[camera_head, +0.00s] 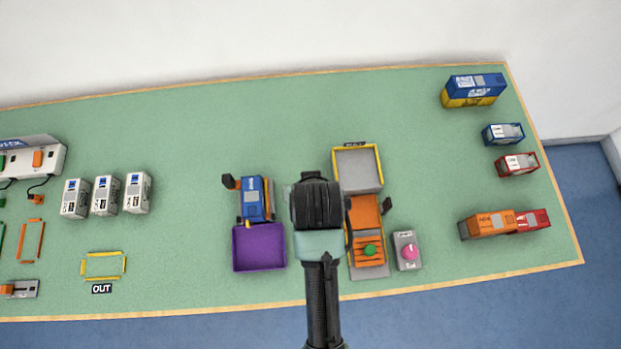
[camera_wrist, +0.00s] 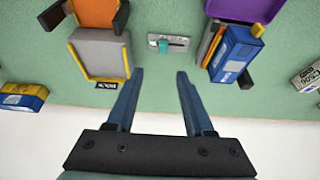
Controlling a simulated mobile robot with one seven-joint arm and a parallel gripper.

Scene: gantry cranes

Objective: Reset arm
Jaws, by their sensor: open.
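My arm reaches up from the bottom middle of the head view, over the green table (camera_head: 200,150). Its wrist hides the fingers there. In the wrist view my gripper (camera_wrist: 160,73) has its two blue fingers spread apart with nothing between them. A small grey plate with a teal knob (camera_wrist: 168,43) lies on the table beyond the fingertips; my arm seems to hide it in the head view. To the left of the fingers is a grey tray with a yellow rim (camera_wrist: 101,54); to the right is a blue machine (camera_wrist: 234,54).
In the head view, a purple tray (camera_head: 259,248) joins the blue machine (camera_head: 255,197) left of my wrist. An orange machine (camera_head: 367,230) and a pink-knobbed box (camera_head: 407,251) stand to the right. White boxes (camera_head: 106,195) stand left; several containers (camera_head: 473,90) stand far right.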

